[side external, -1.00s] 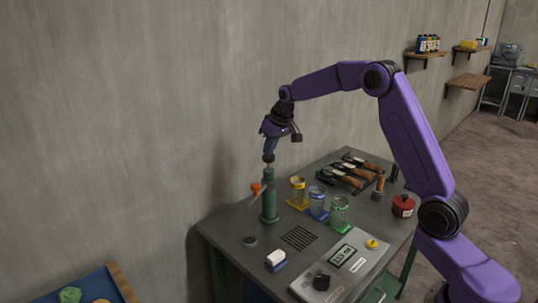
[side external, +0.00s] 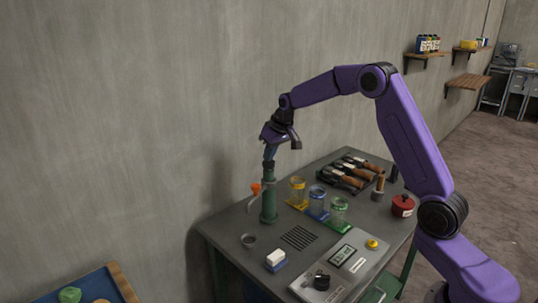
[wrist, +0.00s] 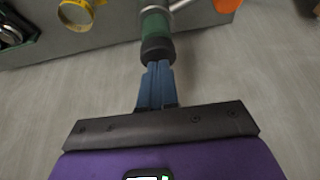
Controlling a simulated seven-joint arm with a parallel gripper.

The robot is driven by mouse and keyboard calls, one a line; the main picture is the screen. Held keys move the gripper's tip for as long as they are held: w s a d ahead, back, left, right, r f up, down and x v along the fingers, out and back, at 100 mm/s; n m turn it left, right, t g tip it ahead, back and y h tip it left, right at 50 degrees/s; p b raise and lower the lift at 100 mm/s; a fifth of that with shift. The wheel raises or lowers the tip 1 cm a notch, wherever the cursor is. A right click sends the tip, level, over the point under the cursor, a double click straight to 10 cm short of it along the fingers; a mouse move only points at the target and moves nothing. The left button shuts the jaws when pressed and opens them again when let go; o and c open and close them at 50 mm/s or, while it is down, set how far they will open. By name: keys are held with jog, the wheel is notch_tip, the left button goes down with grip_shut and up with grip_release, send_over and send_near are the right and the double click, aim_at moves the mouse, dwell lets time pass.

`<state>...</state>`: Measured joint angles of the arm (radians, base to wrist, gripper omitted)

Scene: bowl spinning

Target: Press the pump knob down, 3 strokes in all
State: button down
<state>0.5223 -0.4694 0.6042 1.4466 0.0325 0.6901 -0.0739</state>
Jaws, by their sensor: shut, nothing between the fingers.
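The green pump (side external: 269,203) stands upright on the grey table, with an orange-tipped spout on its left. Its dark knob (side external: 269,165) sits low, close against the top of the green body. My gripper (side external: 270,158) is above the pump, pointing down, with its blue fingertips at the knob's top. In the wrist view the blue fingers of my gripper (wrist: 158,66) are together and appear to touch the dark knob (wrist: 157,50), with the green pump body (wrist: 154,22) beyond. Nothing is held between the fingers.
Glass jars on yellow, blue and green bases (side external: 318,198) stand right of the pump. A panel with a small display (side external: 342,255), a white-and-blue block (side external: 276,260) and a small round cup (side external: 248,241) are nearer the front. A tool tray (side external: 350,172) lies behind.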

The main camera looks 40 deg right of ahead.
jog(key=shift+r, duration=1.85)
jog(key=shift+f, duration=0.2)
jog(key=shift+f, duration=1.8)
jog(key=shift+r, duration=2)
notch_tip(320, 180, up, 6)
